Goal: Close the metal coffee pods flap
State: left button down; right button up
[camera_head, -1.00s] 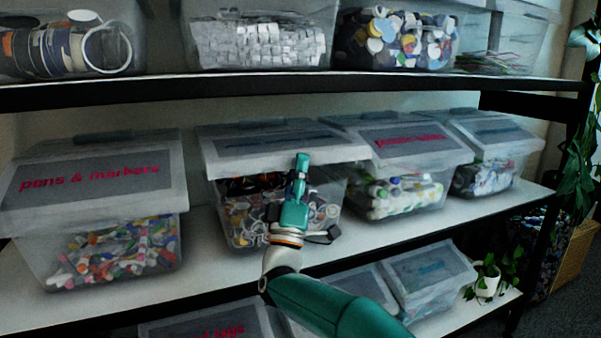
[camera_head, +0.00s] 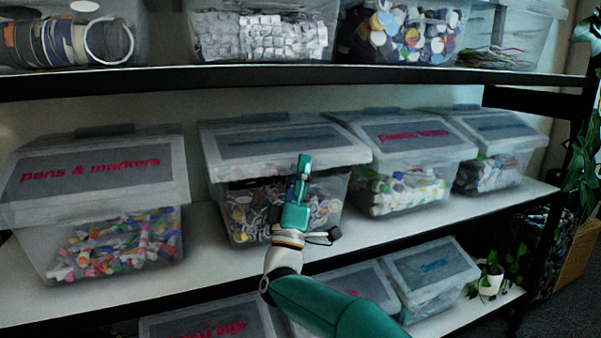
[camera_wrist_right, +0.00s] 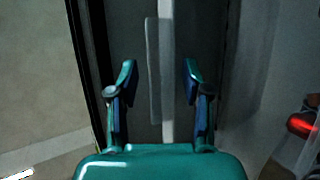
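The clear bin (camera_head: 238,232) in the middle of the middle shelf holds small round metallic-looking pieces. Its flap (camera_head: 222,168) has a grey panel whose label I cannot read. The flap looks raised a little, with a dark gap under its front edge. My right gripper (camera_head: 304,160) is upright in front of the flap's front edge; whether it touches cannot be told. In the right wrist view my right gripper (camera_wrist_right: 158,78) is open, its fingers apart on either side of a pale translucent strip (camera_wrist_right: 166,100). My left gripper is not in view.
The pens & markers bin (camera_head: 90,165) stands to the left, another bin with a red-lettered flap (camera_head: 412,137) close to the right. The upper shelf edge (camera_head: 300,77) runs above. Bare shelf (camera_head: 215,265) lies in front of the bins. A potted plant (camera_head: 490,284) is lower right.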

jog(key=v, duration=1.2)
jog(key=shift+f, duration=0.1)
